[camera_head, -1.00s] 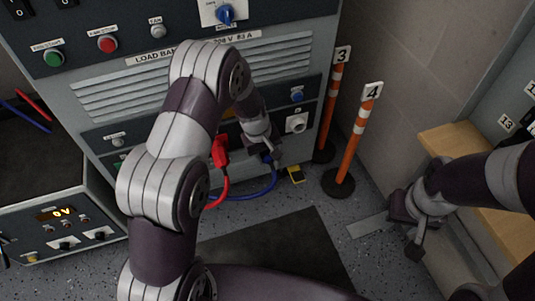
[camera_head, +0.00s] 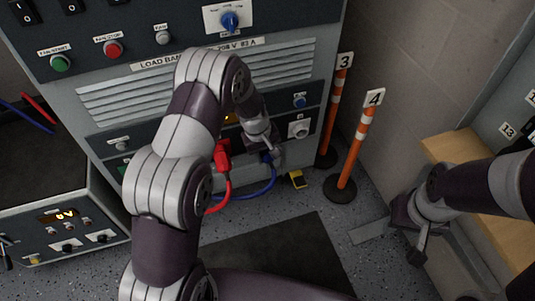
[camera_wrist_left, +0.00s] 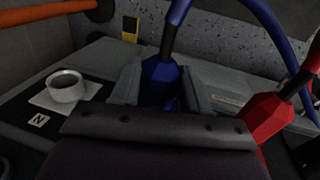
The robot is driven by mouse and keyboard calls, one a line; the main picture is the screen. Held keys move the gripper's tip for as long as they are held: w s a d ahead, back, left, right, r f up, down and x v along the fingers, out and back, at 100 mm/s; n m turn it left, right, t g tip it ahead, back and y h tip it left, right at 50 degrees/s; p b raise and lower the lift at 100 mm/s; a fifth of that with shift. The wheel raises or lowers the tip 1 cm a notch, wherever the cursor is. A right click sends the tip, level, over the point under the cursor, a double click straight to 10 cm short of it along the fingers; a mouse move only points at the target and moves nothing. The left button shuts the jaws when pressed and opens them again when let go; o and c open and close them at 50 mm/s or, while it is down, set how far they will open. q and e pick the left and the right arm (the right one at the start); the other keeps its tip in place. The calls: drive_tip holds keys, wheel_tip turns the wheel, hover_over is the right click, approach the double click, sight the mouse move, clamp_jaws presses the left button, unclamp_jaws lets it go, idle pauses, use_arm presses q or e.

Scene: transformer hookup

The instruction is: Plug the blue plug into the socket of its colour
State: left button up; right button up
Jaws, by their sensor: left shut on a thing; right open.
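My left gripper (camera_head: 268,152) is shut on the blue plug (camera_wrist_left: 160,80), close against the load bank's lower panel. In the left wrist view the plug sits between the two fingers with its blue cable (camera_wrist_left: 180,12) rising from it. The blue socket is hidden by the plug and gripper, so I cannot tell whether the plug is seated. The blue cable (camera_head: 262,190) loops toward the floor in the head view. My right gripper (camera_head: 418,245) is open and empty at the right, above the floor.
A red plug (camera_head: 222,158) stands in the panel left of my left gripper; it also shows in the wrist view (camera_wrist_left: 266,116). A white round socket (camera_head: 298,129), marked N, is on the other side. Orange posts (camera_head: 358,145) and a wooden bench (camera_head: 450,146) stand right.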

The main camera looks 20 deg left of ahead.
use_arm(q)
drive_tip(key=shift+w+a, duration=0.15)
drive_tip(key=shift+w, duration=0.1)
drive_tip(key=o, duration=1.4)
drive_tip(key=r+p, duration=0.4)
drive_tip(key=s+a+r+p, duration=0.1)
drive_tip(key=r+p, duration=0.1)
drive_tip(key=r, duration=0.1)
drive_tip(key=shift+p, duration=0.35)
drive_tip(key=shift+f, duration=0.1)
